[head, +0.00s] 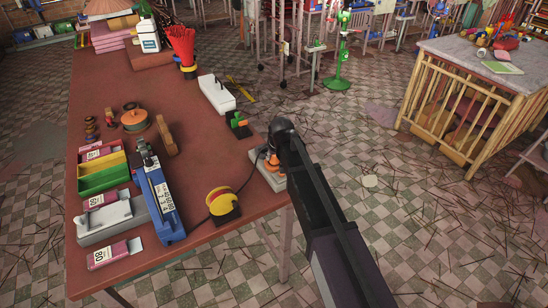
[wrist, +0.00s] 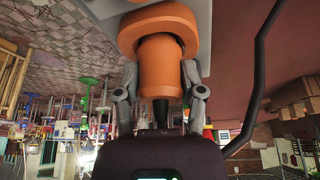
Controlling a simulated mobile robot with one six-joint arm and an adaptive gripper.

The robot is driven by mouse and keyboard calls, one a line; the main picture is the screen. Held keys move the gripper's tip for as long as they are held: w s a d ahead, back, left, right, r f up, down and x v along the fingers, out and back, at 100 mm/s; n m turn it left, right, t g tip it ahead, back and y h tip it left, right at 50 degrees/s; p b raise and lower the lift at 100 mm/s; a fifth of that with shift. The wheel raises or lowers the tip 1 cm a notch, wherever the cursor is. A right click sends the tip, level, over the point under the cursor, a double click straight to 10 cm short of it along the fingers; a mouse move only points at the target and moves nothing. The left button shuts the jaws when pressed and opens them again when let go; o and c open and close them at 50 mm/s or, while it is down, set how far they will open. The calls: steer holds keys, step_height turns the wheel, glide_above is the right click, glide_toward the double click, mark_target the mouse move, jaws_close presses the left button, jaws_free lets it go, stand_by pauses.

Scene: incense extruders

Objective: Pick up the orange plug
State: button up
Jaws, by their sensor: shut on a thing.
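The orange plug (wrist: 160,72) fills the middle of the wrist view, between the two grey fingers of my gripper (wrist: 160,84). The fingers are closed on its sides. A wider orange ring (wrist: 158,24) lies at its far end, against a pale grey surface (wrist: 222,12). I cannot tell whether the plug is seated there or just apart. In the head view, my gripper (head: 271,158) is at the table's right edge, over a pale block (head: 274,182). Only a little of the orange plug (head: 262,160) shows there, the rest hidden by my arm.

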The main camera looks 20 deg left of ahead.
steer(key=shift+r, duration=0.1)
step_height(320, 180, up, 3)
steer(key=p, duration=0.3)
steer(key=shift+r+p, duration=0.2)
steer(key=shift+p, duration=0.1)
steer(key=s+d+r+p, duration=0.1)
steer(key=s+d, duration=0.9)
steer(key=d, duration=0.2)
steer(key=shift+s+r, duration=0.2)
steer(key=shift+s, duration=0.15)
